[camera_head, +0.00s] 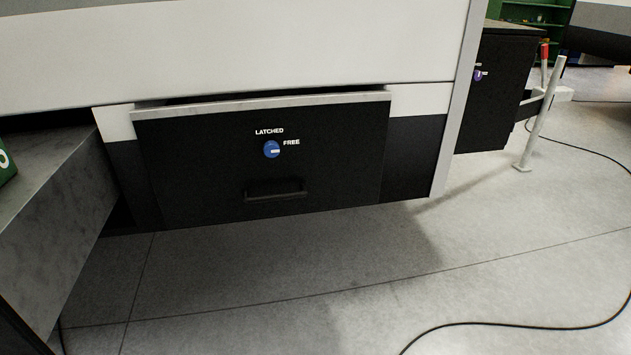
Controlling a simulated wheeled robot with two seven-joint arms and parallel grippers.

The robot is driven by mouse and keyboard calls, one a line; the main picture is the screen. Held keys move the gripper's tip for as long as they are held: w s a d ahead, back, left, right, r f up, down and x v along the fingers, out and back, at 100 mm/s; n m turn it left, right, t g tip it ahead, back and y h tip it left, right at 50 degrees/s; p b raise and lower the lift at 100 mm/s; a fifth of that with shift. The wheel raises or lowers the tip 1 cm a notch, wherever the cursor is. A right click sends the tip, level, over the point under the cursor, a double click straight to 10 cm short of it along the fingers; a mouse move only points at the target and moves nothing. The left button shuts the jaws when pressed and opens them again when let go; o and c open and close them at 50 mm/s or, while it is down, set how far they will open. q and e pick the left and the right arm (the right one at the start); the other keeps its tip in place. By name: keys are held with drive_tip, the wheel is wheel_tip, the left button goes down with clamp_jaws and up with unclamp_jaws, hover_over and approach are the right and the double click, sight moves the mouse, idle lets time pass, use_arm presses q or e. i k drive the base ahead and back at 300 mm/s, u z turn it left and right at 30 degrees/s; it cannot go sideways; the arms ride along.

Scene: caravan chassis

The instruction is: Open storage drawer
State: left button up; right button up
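The storage drawer (200,160) has a black front with a pale top edge, set low in the side of the white caravan body. Its front stands a little proud of the panel around it, with a dark gap along the top. A blue round knob (270,149) sits near the middle of the front, its white mark pointing right toward the word FREE; LATCHED is printed above it. A black bar handle (275,189) is near the bottom of the front. Neither of my grippers is in view.
A grey bench-like surface (50,215) with a green item (5,165) stands at the left, close to the drawer. Concrete floor (300,270) before the drawer is clear. A black cable (510,325) lies at lower right. A support leg (540,115) stands at the right.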

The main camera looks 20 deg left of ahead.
sight(206, 162)
drive_tip(key=u, duration=0.55)
drive_tip(key=i, duration=1.05)
drive_tip(key=u, duration=0.95)
